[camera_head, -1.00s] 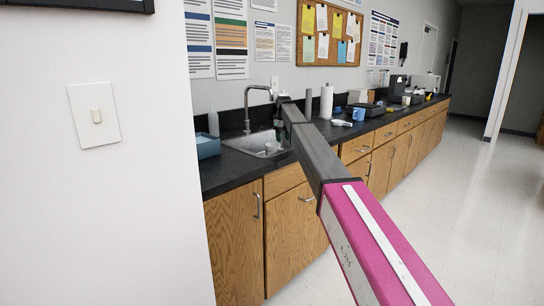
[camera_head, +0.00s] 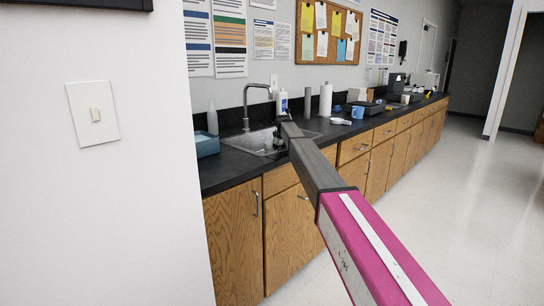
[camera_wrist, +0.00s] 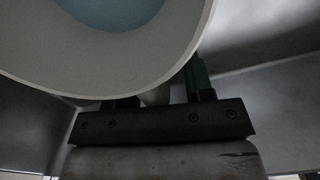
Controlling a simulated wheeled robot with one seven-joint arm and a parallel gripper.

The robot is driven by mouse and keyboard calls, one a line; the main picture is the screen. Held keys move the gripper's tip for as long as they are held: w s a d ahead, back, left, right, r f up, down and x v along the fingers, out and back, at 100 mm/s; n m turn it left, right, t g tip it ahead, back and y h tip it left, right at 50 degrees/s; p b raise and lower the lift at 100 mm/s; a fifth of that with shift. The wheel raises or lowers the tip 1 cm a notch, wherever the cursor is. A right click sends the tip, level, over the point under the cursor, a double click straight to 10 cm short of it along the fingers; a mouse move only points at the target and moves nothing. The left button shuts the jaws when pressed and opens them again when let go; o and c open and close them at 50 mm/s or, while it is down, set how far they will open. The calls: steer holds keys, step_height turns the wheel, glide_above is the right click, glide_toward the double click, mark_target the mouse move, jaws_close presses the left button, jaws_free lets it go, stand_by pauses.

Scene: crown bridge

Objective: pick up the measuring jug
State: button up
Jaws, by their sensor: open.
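A large pale round vessel (camera_wrist: 110,62) with a bluish inside fills the upper left of the wrist view, very close to the camera. It appears to be the measuring jug. My gripper (camera_wrist: 158,98) is open, with its black base below the vessel and one green finger showing to the right. The other finger is mostly hidden by the vessel. I cannot tell whether the fingers touch it or stand around its handle. In the head view my gripper (camera_head: 279,138) is small and dark, down in the sink; the jug cannot be made out clearly there.
The metal sink (camera_head: 240,141) and its tall faucet (camera_head: 246,105) are close around my gripper. A blue mug (camera_head: 357,112) is farther right.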

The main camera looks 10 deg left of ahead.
jaws_close()
steer(key=shift+r, duration=0.15)
